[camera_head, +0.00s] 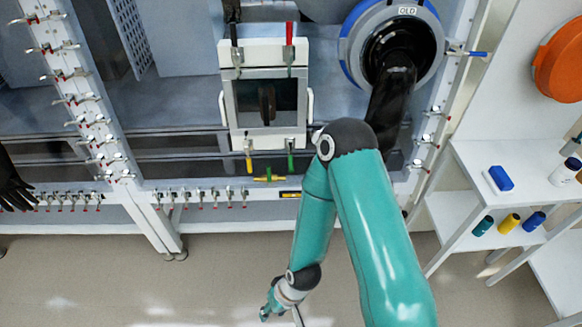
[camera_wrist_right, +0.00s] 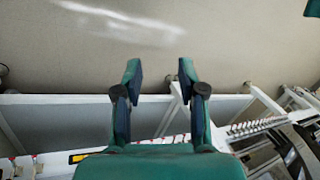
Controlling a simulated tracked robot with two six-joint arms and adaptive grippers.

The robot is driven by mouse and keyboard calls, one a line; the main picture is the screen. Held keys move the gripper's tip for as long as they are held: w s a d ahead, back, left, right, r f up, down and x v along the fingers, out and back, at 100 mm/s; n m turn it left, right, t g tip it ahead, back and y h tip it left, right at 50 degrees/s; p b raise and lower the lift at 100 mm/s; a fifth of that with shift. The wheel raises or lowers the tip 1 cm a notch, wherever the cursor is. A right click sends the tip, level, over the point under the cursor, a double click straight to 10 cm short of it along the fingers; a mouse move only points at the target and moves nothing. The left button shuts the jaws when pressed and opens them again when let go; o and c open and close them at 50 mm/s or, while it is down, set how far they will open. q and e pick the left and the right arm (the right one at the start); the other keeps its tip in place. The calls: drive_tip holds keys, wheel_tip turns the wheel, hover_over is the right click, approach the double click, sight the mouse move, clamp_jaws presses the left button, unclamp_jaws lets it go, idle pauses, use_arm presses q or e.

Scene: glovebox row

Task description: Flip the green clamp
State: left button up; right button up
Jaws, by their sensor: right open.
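The green clamp (camera_head: 290,158) is at the lower right corner of the white framed door (camera_head: 264,136) in the head view, with its green handle pointing down. My right gripper (camera_head: 270,308) is low in the head view, well below the clamp and apart from it. In the right wrist view my right gripper (camera_wrist_right: 160,68) is open and empty, with its two fingers spread over the floor. I cannot make out the green clamp in the right wrist view. My left gripper is not in view.
The door also has a yellow clamp (camera_head: 249,162), a red clamp (camera_head: 289,42) and a black clamp (camera_head: 235,45). A round blue-rimmed glove port (camera_head: 353,53) is at its right. A white shelf (camera_head: 525,166) stands at the right. Floor (camera_head: 225,285) below is clear.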

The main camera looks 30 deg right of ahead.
drive_tip(key=w+d+t+h+b, duration=0.2)
drive_tip(key=w+t+b, duration=0.3)
drive_tip(key=w+b, duration=0.45)
drive_tip(key=w+d+r+t+h+b, duration=0.3)
drive_tip(key=w+r+t+b, duration=0.3)
drive_tip(key=w+r+b, duration=0.25)
drive_tip(key=m+t+h+b, duration=0.3)
drive_tip(key=m+h+b, duration=0.4)
drive_tip(key=b, duration=0.5)
approach(291, 168)
drive_tip(key=shift+n+h, duration=0.3)
drive_tip(key=shift+h, duration=0.2)
drive_tip(key=p+x, duration=0.3)
drive_tip(key=p, duration=0.1)
drive_tip(key=f+p+x, duration=0.1)
drive_tip(key=p+x, duration=0.6)
drive_tip(key=x, duration=0.1)
drive_tip(key=shift+w+a+f+p, duration=0.1)
drive_tip(key=shift+a+f+p, duration=0.1)
drive_tip(key=shift+p, duration=0.2)
clamp_jaws()
